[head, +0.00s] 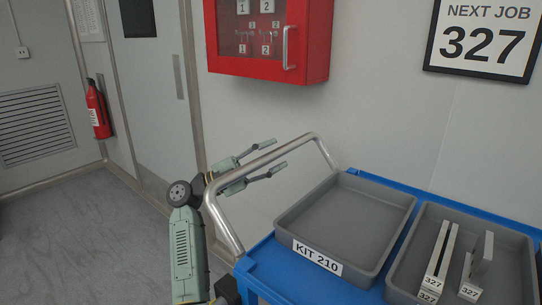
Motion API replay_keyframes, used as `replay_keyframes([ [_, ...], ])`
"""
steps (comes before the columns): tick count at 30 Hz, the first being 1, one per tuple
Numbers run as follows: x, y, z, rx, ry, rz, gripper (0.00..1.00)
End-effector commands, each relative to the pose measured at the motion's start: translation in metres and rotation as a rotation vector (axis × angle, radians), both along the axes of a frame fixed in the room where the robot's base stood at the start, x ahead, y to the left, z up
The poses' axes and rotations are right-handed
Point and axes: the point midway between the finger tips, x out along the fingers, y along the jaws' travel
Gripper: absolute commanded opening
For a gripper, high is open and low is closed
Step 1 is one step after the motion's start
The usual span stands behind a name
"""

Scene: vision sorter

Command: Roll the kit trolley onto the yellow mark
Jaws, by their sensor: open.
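The kit trolley (255,270) is blue with a bent metal push handle (300,139) at its left end. It fills the lower right of the head view, its right part cut off by the frame. My gripper (277,155) is open at the handle. One finger shows above the bar and one below it, so the bar appears between them; I cannot tell whether either touches it. No yellow mark shows in this view.
On the trolley stand a grey tray (283,230) labelled KIT 210, which looks empty, and a second grey tray (522,238) holding parts labelled 327. A red wall cabinet (318,40) hangs behind. A sign (485,38) reads NEXT JOB 327. Bare floor (70,240) lies left.

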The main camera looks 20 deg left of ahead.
Motion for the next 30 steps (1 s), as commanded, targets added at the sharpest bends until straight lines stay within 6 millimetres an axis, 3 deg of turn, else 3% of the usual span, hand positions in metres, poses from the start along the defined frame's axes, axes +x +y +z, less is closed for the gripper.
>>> replay_keyframes([
  [3,-0.0001,0.0002,-0.0002,0.0,0.0,0.0,0.39],
  [21,-0.0002,0.0006,-0.0004,0.0,0.0,0.0,0.0],
  [30,-0.0002,0.0005,-0.0006,0.0,0.001,0.0,0.0],
])
